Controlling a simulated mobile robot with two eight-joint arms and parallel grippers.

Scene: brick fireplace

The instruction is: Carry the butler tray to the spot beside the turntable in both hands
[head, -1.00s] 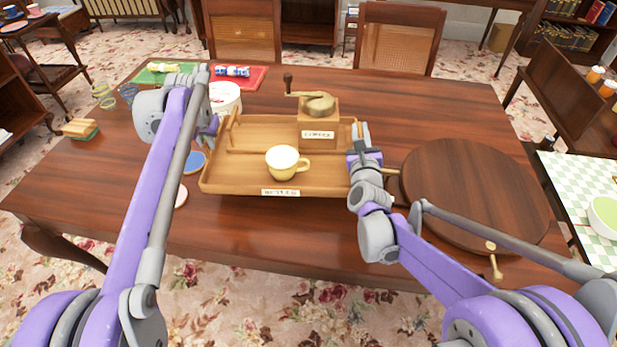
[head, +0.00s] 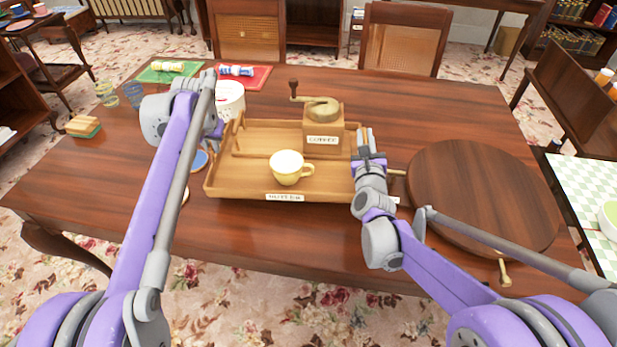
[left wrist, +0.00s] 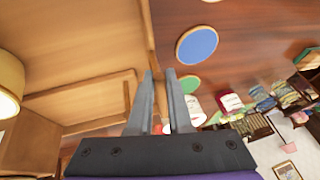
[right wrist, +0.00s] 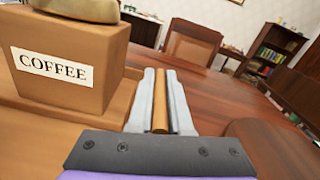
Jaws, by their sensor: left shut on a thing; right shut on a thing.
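The wooden butler tray (head: 236,190) is in the middle of the table, with a label on its front edge. It carries a cream cup (head: 286,168) and a wooden coffee grinder (head: 323,130). My left gripper (head: 218,128) is shut at the tray's left end; its fingers (left wrist: 160,80) show on the rim in the left wrist view. My right gripper (head: 364,138) is shut on the right handle, a round wooden bar (right wrist: 160,108) between its fingers. The round dark wooden turntable (head: 485,195) lies right of the tray, a small gap apart. Whether the tray touches the table is unclear.
A white tub (head: 230,98), red mat (head: 257,80), green mat (head: 160,77) and blue disc (head: 201,160) lie behind and left. A sponge stack (head: 83,126) and glasses (head: 133,94) are further left. Chairs (head: 400,42) stand behind the table.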

